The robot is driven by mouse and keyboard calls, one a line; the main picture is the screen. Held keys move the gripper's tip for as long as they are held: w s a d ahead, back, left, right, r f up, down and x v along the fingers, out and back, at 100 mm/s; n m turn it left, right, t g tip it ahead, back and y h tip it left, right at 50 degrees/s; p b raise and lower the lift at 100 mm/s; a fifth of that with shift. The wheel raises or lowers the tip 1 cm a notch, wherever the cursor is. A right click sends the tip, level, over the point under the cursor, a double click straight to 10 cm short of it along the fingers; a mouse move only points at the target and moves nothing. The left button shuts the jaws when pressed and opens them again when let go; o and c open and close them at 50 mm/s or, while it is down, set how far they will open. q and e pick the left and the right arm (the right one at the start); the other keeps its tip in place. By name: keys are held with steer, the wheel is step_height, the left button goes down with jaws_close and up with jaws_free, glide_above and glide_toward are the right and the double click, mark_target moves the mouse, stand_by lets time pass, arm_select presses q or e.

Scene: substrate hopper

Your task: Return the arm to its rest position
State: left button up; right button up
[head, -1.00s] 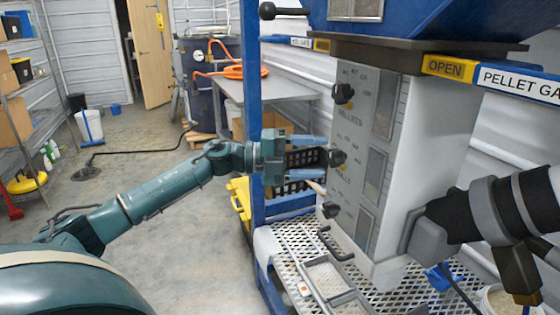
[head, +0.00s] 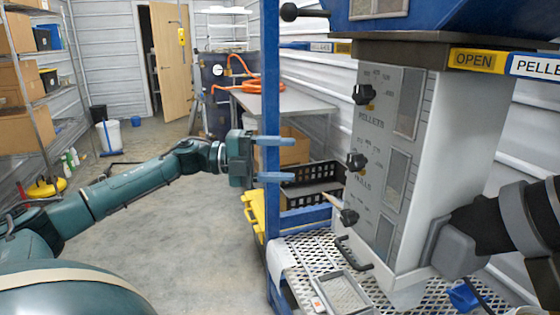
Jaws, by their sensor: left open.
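My left arm (head: 125,188) is teal and reaches in from the lower left. Its gripper (head: 284,159) is open, its two blue-grey fingers spread one above the other with nothing between them. The fingers show across the blue post (head: 272,80) and point right, toward the control panel (head: 381,150) of the hopper. They are clear of the panel's black knobs: the upper (head: 362,94), the middle (head: 356,162) and the lower (head: 348,216), which has a pale pointer.
A perforated platform (head: 300,250) with a shallow tray (head: 343,293) lies below the panel. A black crate (head: 310,190) and a yellow container (head: 253,213) stand behind the post. A grey table (head: 300,106) is farther back. The floor (head: 165,235) at left centre is open.

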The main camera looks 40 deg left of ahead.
stand_by(0.3)
arm_select(q)
steer(key=s+d+f+n+t+y+p, duration=0.25)
steer(key=d+f+n, duration=0.25)
steer(key=f+n, duration=0.45)
steer(key=s+d+f+n+t+y+p, duration=0.1)
steer(key=d+f+n+t+y, duration=0.4)
steer(key=f, duration=0.8)
steer(key=s+d+f+n+g+y+p, duration=0.2)
steer(key=s+d+f+n+g, duration=0.5)
steer(key=s+d+f+n, duration=0.4)
steer(key=s+d+f+y, duration=0.1)
steer(key=s+d, duration=0.2)
steer(key=s, duration=0.1)
steer(key=shift+d+g, duration=0.2)
steer(key=shift+g, duration=0.15)
arm_select(e)
steer(key=shift+s+d+r+g+h, duration=0.3)
steer(key=shift+d+r+h, duration=0.2)
steer(key=shift+d+r, duration=0.3)
arm_select(q)
steer(key=shift+f, duration=0.1)
arm_select(e)
steer(key=shift+r, duration=0.15)
steer(key=shift+s+a, duration=0.15)
steer(key=shift+w, duration=0.2)
